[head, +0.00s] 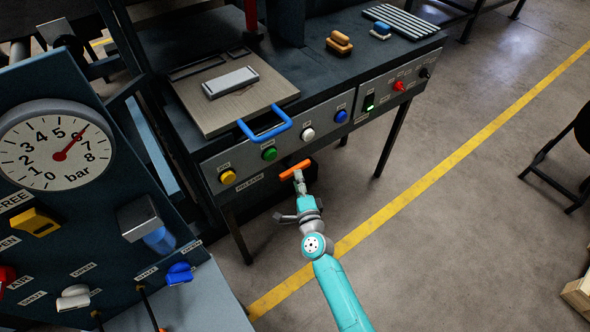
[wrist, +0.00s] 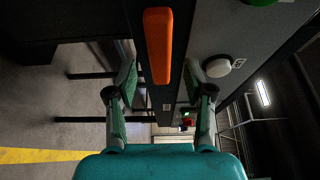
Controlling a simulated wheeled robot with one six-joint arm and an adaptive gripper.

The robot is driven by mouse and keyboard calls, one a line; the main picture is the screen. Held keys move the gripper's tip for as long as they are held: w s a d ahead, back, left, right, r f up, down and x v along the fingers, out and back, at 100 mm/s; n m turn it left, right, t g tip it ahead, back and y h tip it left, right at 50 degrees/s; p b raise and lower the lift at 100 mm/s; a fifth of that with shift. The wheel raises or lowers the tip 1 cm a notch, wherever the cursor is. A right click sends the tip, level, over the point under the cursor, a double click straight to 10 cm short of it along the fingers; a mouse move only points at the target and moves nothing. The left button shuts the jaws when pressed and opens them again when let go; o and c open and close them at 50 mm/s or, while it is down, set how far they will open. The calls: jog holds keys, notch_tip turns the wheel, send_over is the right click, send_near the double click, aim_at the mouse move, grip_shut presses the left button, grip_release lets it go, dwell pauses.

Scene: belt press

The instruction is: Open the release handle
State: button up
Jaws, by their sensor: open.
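The orange release handle (head: 295,170) sticks out below the front panel of the press table, to the right of the RELEASE label (head: 250,183). In the wrist view the handle (wrist: 158,45) is a long orange bar running lengthwise away from me. My gripper (head: 300,184) is at the handle, in front of the panel. In the wrist view my gripper (wrist: 160,75) is open, with one finger on each side of the handle's near end. Gaps show on both sides; I cannot tell how deep the handle lies between the fingers.
The front panel (head: 325,122) carries yellow, green, white and blue buttons above the handle. A blue-handled tray (head: 265,125) juts over the table edge. A gauge board (head: 90,225) with valves stands at the left.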

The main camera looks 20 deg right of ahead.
aim_at(292, 167)
jog(key=shift+w+d, duration=0.2)
jog(key=shift+w, duration=2.3)
jog(key=shift+s, duration=0.1)
grip_shut()
